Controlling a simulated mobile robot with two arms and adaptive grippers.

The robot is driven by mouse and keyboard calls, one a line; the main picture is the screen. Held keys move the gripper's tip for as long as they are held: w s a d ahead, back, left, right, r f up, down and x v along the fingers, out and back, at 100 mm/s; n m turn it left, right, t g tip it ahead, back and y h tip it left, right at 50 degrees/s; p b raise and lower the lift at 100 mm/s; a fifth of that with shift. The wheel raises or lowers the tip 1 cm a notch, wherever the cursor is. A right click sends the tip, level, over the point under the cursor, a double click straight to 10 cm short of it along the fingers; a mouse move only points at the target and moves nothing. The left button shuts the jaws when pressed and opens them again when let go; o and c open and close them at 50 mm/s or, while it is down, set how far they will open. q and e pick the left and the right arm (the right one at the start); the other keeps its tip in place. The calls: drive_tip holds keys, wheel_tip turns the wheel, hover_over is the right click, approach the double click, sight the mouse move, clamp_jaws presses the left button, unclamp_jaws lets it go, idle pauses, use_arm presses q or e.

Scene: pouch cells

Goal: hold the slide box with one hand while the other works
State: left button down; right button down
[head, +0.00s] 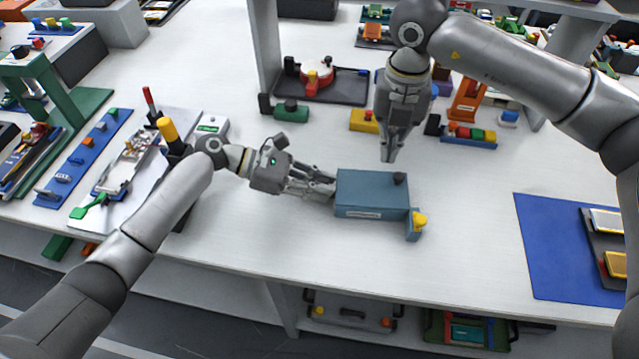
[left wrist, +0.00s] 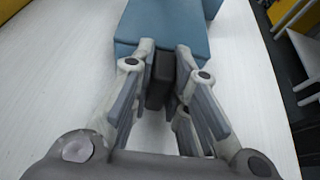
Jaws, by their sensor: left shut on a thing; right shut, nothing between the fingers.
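The slide box (head: 372,188) is a blue-grey block on the white table, with a dark knob on top and a yellow knob (head: 420,220) at its right end. My left gripper (head: 332,188) is at its left end, shut on a dark grip tab (left wrist: 160,78) that sticks out of the box. The box also shows in the left wrist view (left wrist: 165,22), straight ahead of the fingers. My right gripper (head: 388,158) points down, shut and empty, behind and above the box's far edge. Whether its tips touch anything is hard to tell.
A blue mat (head: 560,240) with a dark tray lies to the right. A yellow block (head: 364,121), a dark tray with a red part (head: 318,82) and a blue tray (head: 468,140) stand behind. A white board (head: 130,170) with parts is at left. The table front is clear.

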sight(382, 182)
drive_tip(key=shift+f, duration=3.8)
drive_tip(key=shift+d, duration=0.15)
drive_tip(key=shift+s+d, duration=0.2)
drive_tip(key=shift+d, duration=1.4)
drive_tip(key=shift+s+d, duration=0.15)
drive_tip(key=shift+d, duration=1.5)
drive_tip(key=shift+s+d, duration=0.15)
drive_tip(key=shift+d, duration=1.85)
drive_tip(key=shift+s+d, duration=0.2)
drive_tip(key=shift+d, duration=1.3)
wheel_tip(382, 182, up, 6)
drive_tip(key=a, duration=0.1)
drive_tip(key=shift+a, duration=0.3)
drive_tip(key=shift+w, duration=0.1)
